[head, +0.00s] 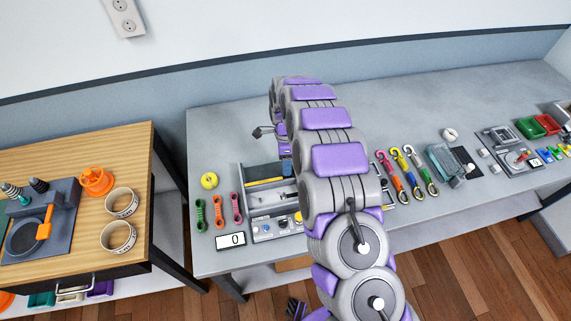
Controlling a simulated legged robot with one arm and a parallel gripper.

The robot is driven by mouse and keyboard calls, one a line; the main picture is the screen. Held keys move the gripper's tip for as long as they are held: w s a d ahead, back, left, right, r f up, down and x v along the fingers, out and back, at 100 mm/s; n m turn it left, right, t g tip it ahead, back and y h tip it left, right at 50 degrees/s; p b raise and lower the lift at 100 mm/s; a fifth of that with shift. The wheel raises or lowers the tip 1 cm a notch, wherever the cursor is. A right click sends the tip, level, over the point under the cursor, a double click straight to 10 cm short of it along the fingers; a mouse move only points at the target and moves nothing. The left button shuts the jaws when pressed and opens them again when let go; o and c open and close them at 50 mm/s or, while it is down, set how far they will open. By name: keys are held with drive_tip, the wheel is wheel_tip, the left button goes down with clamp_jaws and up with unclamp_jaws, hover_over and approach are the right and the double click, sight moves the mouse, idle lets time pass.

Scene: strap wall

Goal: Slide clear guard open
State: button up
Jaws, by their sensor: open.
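A translucent grey-teal box-shaped cover (444,160) sits on the grey bench to the right of my arm. It looks like the clear guard, but it is too small to tell for sure or to see its slide position. A grey panel unit with knobs (280,226) stands at the bench's front, partly hidden behind my arm. My gripper (263,132) shows only in part, at the far end of my arm above the back of the bench. It is open and well to the left of the cover, apart from it. Its fingers are mostly hidden by the arm.
Colored carabiners (411,173) lie between my arm and the cover. Strap bundles (218,210), a yellow ball (209,181) and a counter reading 0 (231,240) are at left. Red and green bins (537,126) stand at right. A wooden table (85,165) is far left.

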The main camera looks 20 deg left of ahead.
drive_tip(key=p+v, duration=0.1)
drive_tip(key=v, duration=1.5)
drive_tip(key=s+d+r+n+b, duration=0.1)
drive_tip(key=s+d+r+n, duration=0.1)
drive_tip(key=s+d+r, duration=0.4)
drive_tip(key=s+d+r+n, duration=0.2)
drive_tip(key=s+d+n, duration=0.1)
drive_tip(key=d, duration=0.5)
drive_tip(key=s+d+r+n+b, duration=0.1)
drive_tip(key=s+d+r+n, duration=0.1)
drive_tip(key=s+d+r, duration=0.4)
drive_tip(key=s+d+f+n, duration=0.2)
drive_tip(key=s+d, duration=0.2)
drive_tip(key=s, duration=0.4)
drive_tip(key=s+d+f+n+b, duration=0.1)
drive_tip(key=s+d+f+n, duration=0.1)
drive_tip(key=s+d, duration=0.3)
drive_tip(key=s+d+f+n+y, duration=0.1)
drive_tip(key=s+d, duration=0.3)
drive_tip(key=s, duration=0.7)
drive_tip(key=shift+d+f+n, duration=0.3)
drive_tip(key=shift+f+n, duration=0.15)
drive_tip(key=shift+n, duration=0.35)
